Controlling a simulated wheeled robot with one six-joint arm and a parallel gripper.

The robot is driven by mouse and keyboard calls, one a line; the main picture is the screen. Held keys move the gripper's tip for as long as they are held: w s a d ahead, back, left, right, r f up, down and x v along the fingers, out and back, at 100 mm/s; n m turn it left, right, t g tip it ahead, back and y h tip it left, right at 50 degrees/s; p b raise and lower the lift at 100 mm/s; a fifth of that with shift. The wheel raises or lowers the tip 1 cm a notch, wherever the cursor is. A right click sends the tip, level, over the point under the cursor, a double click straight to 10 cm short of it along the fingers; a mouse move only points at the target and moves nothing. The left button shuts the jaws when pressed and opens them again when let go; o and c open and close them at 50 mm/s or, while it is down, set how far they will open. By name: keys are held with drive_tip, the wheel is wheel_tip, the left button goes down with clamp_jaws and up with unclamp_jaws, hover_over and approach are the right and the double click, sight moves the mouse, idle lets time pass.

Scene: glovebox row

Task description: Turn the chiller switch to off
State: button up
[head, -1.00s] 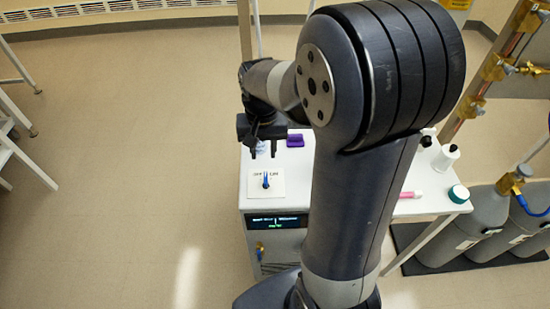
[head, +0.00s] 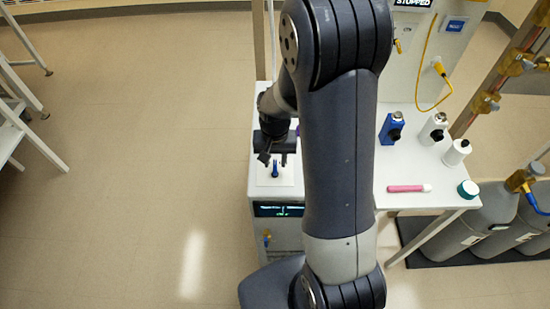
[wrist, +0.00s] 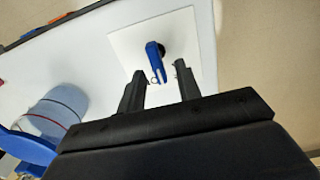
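The chiller switch is a blue lever (head: 275,170) on a white square plate (head: 286,181), on top of the white chiller (head: 265,190). In the wrist view the lever (wrist: 155,60) stands on its dark pivot, on the plate (wrist: 128,45). My gripper (head: 274,160) is above the plate, on the far side of the lever in the head view. In the wrist view my gripper (wrist: 159,71) is open, with one finger on each side of the lever's near end and gaps showing. The plate's lettering is not readable now.
The bench to the right holds a blue bottle (head: 391,128), white bottles (head: 433,129), a pink tube (head: 408,188) and a teal-lidded jar (head: 468,189). A clear vessel (wrist: 60,105) stands left of my fingers in the wrist view. Floor left of the chiller is clear.

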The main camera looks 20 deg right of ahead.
clamp_jaws()
idle(0.3)
drive_tip(key=shift+f+n, duration=0.1)
drive_tip(key=shift+n, duration=0.2)
drive_tip(key=shift+a+n+b, duration=0.15)
drive_tip(key=shift+n+b, duration=0.5)
drive_tip(key=shift+n, duration=0.45)
drive_tip(key=shift+a+n+b, duration=0.15)
drive_tip(key=shift+n+b, duration=0.3)
drive_tip(key=shift+n, duration=1.05)
unclamp_jaws()
